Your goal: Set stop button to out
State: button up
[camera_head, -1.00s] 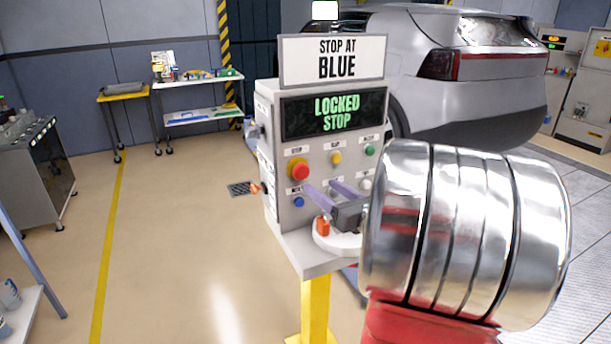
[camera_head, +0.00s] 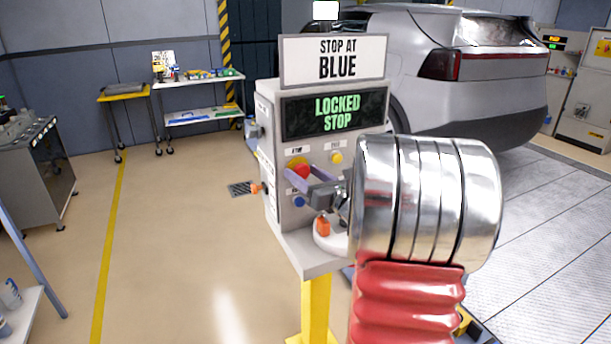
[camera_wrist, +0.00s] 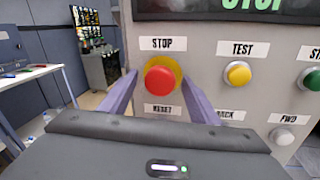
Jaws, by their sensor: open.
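The stop button is a red mushroom button (camera_wrist: 160,78) on a yellow ring, under a STOP label on the grey control panel (camera_head: 268,150). In the head view the red button (camera_head: 301,170) shows partly behind my gripper. My gripper (camera_head: 297,172) is open, its two purple fingers pointing at the panel. In the wrist view the fingers stand left and right of the red button, with gaps on both sides. I cannot tell whether the fingertips reach past the button's face. The panel screen (camera_head: 334,112) reads LOCKED STOP.
A yellow TEST button (camera_wrist: 237,74) sits right of the stop button, and a blue button (camera_head: 299,202) sits below it. A sign (camera_head: 333,62) reading STOP AT BLUE tops the panel. An orange item (camera_head: 322,226) is on the panel's shelf. A silver car (camera_head: 480,90) stands behind.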

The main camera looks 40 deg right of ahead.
grip_shut()
jog(key=shift+s+a, duration=0.2)
jog(key=shift+s, duration=0.6)
grip_release()
jog(key=shift+s, duration=0.15)
jog(key=s+a, duration=0.1)
jog(key=s, duration=1.2)
jog(key=shift+s+a, duration=0.25)
jog(key=shift+a, duration=0.15)
jog(key=shift+f, duration=0.1)
